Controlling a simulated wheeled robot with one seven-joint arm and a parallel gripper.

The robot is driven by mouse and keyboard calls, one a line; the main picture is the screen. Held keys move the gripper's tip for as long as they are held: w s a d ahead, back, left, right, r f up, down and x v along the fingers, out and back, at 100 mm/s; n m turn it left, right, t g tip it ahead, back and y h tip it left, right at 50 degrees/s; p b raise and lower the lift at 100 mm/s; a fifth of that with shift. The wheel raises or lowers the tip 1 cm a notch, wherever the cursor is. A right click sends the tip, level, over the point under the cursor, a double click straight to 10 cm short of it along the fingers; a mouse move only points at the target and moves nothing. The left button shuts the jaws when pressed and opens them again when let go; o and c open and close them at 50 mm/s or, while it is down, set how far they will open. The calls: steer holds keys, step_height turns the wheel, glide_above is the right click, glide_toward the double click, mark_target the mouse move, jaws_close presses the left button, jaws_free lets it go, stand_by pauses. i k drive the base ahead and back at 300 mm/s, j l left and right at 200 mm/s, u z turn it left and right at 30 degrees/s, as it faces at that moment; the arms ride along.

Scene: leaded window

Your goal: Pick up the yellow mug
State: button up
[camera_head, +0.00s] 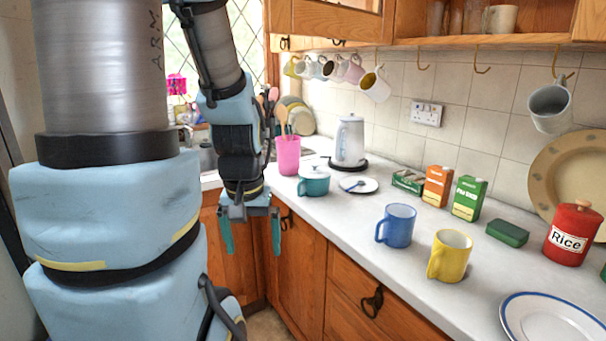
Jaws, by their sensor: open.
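The yellow mug (451,257) stands upright on the white worktop, near its front edge, with its handle toward the left front. A blue mug (397,226) stands just behind it to the left, apart from it. My gripper (250,236) hangs pointing down in front of the cabinets, left of the worktop's front edge. Its two teal fingers are spread wide with nothing between them. It is well to the left of the yellow mug.
Behind the mugs are an orange box (437,187), a green box (468,198) and a red rice canister (573,233). A plate (552,318) lies at front right. A teal pot (313,181), pink utensil holder (288,155) and kettle (350,142) stand farther left. Mugs hang above.

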mark_target(452, 249)
steer(key=k+l+u, duration=1.05)
steer(key=i+j, duration=0.1)
